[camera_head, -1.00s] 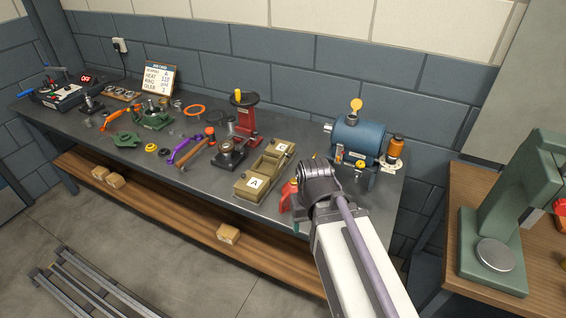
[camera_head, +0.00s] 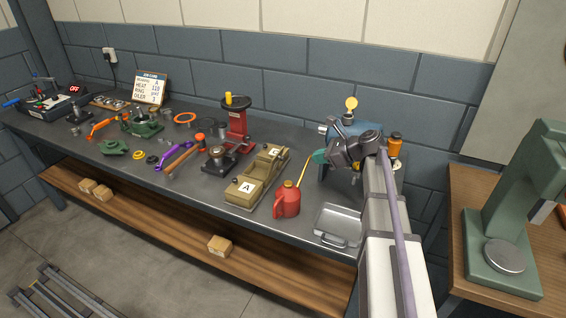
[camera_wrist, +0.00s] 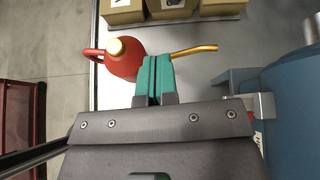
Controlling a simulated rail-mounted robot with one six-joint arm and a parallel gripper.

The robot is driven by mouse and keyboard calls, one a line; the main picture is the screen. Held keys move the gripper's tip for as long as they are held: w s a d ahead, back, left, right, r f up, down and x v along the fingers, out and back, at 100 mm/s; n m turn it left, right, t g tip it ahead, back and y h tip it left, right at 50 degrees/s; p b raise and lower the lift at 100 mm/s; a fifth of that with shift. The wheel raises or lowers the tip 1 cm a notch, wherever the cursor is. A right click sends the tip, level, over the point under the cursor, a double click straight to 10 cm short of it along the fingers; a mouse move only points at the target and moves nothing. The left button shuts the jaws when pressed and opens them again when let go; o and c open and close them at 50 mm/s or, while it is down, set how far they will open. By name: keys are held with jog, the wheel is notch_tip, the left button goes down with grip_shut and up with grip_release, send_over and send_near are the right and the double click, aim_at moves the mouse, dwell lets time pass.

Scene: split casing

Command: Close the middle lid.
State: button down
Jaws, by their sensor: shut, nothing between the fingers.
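The olive split casing (camera_head: 232,196) lies on the bench, with a block lettered A (camera_head: 247,188) at its near end and another lettered block (camera_head: 274,152) at its far end. The middle section (camera_head: 262,171) between them sits lower; I cannot make out a separate middle lid. My gripper (camera_head: 318,157) has teal fingers, pressed together and empty, right of the casing and above the bench. The fingers also show in the wrist view (camera_wrist: 153,72).
A red oil can (camera_head: 287,201) with a long brass spout stands between casing and gripper. A silver tray (camera_head: 338,224) with a handle lies at the front edge. A blue motor (camera_head: 350,131) is behind my gripper. A red press (camera_head: 236,128) stands behind the casing.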

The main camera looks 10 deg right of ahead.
jog(key=m, duration=0.1)
jog(key=b, duration=0.4)
send_near(275, 160)
jog(key=x, duration=0.6)
jog(key=shift+f, duration=0.2)
jog(key=shift+w+a, duration=0.15)
jog(key=shift+w, duration=0.05)
jog(key=shift+a+r, duration=0.1)
jog(key=shift+a, duration=0.05)
